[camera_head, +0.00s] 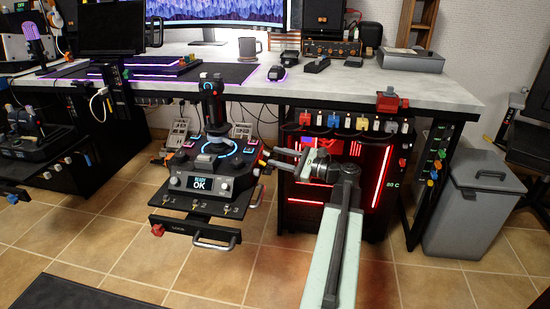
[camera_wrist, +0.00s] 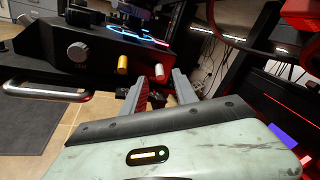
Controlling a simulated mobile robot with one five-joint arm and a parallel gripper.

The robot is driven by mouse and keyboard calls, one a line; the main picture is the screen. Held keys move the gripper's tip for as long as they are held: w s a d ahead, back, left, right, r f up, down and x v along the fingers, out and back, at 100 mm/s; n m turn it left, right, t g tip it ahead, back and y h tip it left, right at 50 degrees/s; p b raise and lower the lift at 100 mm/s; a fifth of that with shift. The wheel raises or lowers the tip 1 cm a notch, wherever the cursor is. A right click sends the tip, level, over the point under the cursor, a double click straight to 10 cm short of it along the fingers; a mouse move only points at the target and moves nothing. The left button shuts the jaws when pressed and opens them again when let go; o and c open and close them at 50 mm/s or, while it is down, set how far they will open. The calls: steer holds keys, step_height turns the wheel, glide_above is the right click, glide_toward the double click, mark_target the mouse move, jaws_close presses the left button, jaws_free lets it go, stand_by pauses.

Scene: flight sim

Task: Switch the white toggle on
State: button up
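In the wrist view a short white toggle (camera_wrist: 159,72) sticks out of the side of a dark control box, beside a yellow toggle (camera_wrist: 123,64). My gripper (camera_wrist: 162,84) is open, with its two fingers apart. The white toggle shows between and just beyond the fingertips; I cannot tell whether they touch it. In the head view my gripper (camera_head: 272,157) reaches left to the right side of the joystick console (camera_head: 186,182). The white toggle is too small to make out there.
A red-lit computer case (camera_head: 300,207) with coloured switches on top stands behind my arm. A grey bin (camera_head: 470,215) is at the right. Tiled floor is open in front.

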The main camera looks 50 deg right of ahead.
steer(key=shift+x, duration=0.85)
